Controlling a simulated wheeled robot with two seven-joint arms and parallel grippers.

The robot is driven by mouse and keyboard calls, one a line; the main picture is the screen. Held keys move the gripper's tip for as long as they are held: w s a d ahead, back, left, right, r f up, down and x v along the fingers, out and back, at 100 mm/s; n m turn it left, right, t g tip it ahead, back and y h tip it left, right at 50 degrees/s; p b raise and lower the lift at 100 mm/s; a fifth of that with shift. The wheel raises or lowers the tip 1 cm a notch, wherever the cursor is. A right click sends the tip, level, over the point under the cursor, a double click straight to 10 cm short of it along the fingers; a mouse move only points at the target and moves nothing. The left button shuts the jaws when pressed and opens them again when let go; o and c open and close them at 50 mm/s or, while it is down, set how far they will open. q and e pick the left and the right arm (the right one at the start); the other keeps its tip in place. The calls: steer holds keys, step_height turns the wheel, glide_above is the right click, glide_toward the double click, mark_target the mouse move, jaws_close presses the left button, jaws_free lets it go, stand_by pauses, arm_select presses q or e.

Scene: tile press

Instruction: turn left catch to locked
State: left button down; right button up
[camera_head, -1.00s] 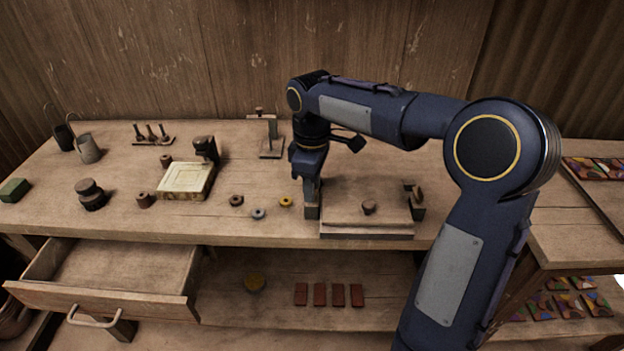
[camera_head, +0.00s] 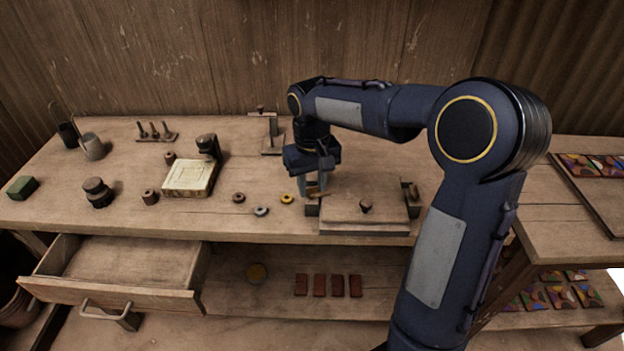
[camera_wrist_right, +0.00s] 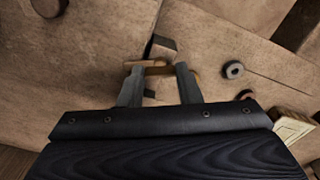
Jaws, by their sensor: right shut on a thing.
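The press (camera_head: 345,225) is a flat wooden block with a lid and a round knob (camera_head: 366,206) on the workbench. The left catch (camera_head: 313,189) is a small brown bar at the press's left edge, mostly hidden by my right gripper (camera_head: 315,184). In the right wrist view, the left catch (camera_wrist_right: 157,71) runs crosswise at the fingertips of my right gripper (camera_wrist_right: 159,78), which is shut on it. A dark bracket shows beside the bar. The right catch (camera_head: 412,191) stands at the press's right edge. My left gripper is not in view.
Several small rings, including a yellow ring (camera_head: 287,199), lie left of the press. A cream tile block (camera_head: 188,177) is farther left. An upright stand (camera_head: 270,132) is behind. An open drawer (camera_head: 112,290) juts out at lower left. Bench front between rings and dark pot (camera_head: 98,192) is mostly clear.

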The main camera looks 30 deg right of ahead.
steer(key=shift+r+m, duration=0.1)
steer(key=shift+m, duration=0.8)
steer(key=o, duration=1)
step_height(320, 180, up, 8)
steer(key=shift+f+p, duration=0.1)
steer(key=shift+p, duration=0.3)
